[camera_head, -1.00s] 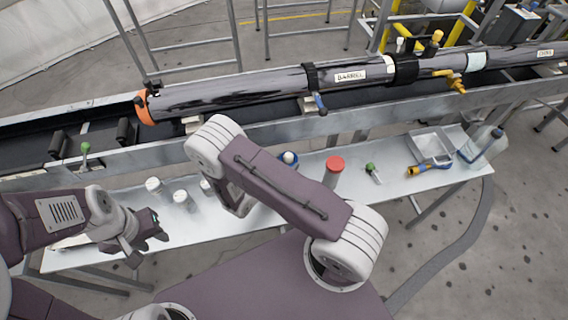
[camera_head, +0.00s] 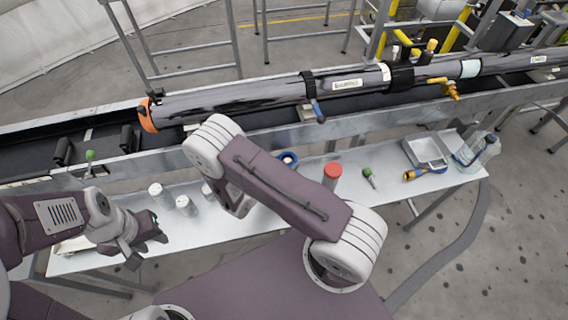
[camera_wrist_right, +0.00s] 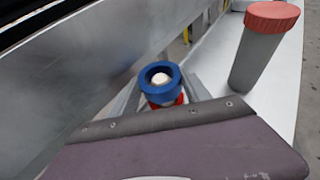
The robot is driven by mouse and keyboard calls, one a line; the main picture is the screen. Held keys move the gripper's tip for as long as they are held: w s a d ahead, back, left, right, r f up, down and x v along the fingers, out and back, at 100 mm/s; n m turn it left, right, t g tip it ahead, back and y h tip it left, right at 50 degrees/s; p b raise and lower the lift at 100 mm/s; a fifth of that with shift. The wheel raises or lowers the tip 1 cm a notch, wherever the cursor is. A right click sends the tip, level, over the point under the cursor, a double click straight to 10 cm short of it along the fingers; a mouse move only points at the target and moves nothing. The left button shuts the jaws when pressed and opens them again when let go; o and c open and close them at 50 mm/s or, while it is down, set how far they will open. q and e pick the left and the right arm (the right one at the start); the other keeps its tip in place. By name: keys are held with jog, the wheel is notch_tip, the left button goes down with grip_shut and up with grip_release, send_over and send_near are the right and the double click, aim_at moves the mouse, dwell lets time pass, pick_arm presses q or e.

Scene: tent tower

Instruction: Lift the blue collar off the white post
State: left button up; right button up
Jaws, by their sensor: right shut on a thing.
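The blue collar (camera_wrist_right: 160,78) is a thick ring, seen from above in the right wrist view. The white top of the post (camera_wrist_right: 160,79) shows inside its opening, and red shows just below the ring. The collar also shows in the head view (camera_head: 288,158), partly behind my right arm. My right gripper (camera_wrist_right: 162,98) is shut on the collar, with grey finger parts on both sides of it; its housing hides the lower part. How high the collar sits on the post is unclear. My left gripper (camera_head: 152,232) hangs over the left of the table, away from the collar; its jaw opening is unclear.
A red-capped grey cylinder (camera_head: 332,176) stands just right of the collar. White-topped cylinders (camera_head: 185,205) stand to the left. A green-knobbed piece (camera_head: 368,175), a tray (camera_head: 425,153) and a clear bottle (camera_head: 478,150) are farther right. A metal rail (camera_head: 330,138) and long barrel run behind the table.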

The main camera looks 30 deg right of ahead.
aim_at(284, 157)
notch_tip(284, 157, up, 4)
jog(key=p, duration=0.2)
jog(key=shift+p, duration=0.4)
